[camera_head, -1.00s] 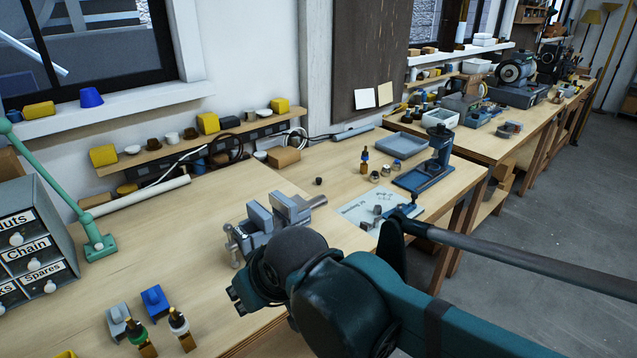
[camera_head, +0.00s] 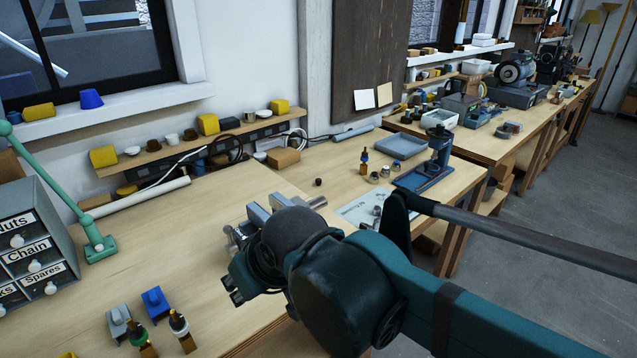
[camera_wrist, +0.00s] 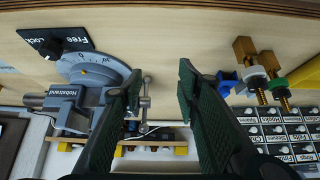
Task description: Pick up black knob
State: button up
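A black knob (camera_wrist: 47,43) with a white pointer mark sits beside a black plate lettered Free and Lock, at the upper left of the wrist view. It is next to the round dial of the grey-blue vise (camera_wrist: 72,97). My gripper (camera_wrist: 160,72) is open, with nothing between its fingers, and lies to the right of the knob and vise in that view. In the head view the vise (camera_head: 257,215) is partly hidden behind my wrist, and I cannot make out this knob. A small dark round piece (camera_head: 318,182) stands on the bench there.
A blue tray (camera_head: 403,146) lies farther back. Bare bench lies left of the vise.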

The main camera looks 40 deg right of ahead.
jog(key=w+d+r+m+g+h+p, duration=0.1)
jog(key=w+d+r+m+p, duration=0.2)
jog(key=w+d+r, duration=0.3)
jog(key=w+d+r+m+g+h+p, duration=0.1)
jog(key=w+d+r+m+p, duration=0.15)
jog(key=w+d+r, duration=0.4)
jog(key=m+g+h+p, duration=0.1)
jog(key=m+g+p, duration=0.5)
jog(key=m+p, duration=0.85)
send_over(318, 182)
jog(key=w+a, duration=0.1)
jog(key=a, duration=0.1)
notch_tip(318, 182, down, 16)
jog(key=shift+f+n+p, duration=0.3)
jog(key=shift+f+p, duration=0.15)
jog(key=shift+d, duration=0.1)
jog(key=shift+x, duration=1.3)
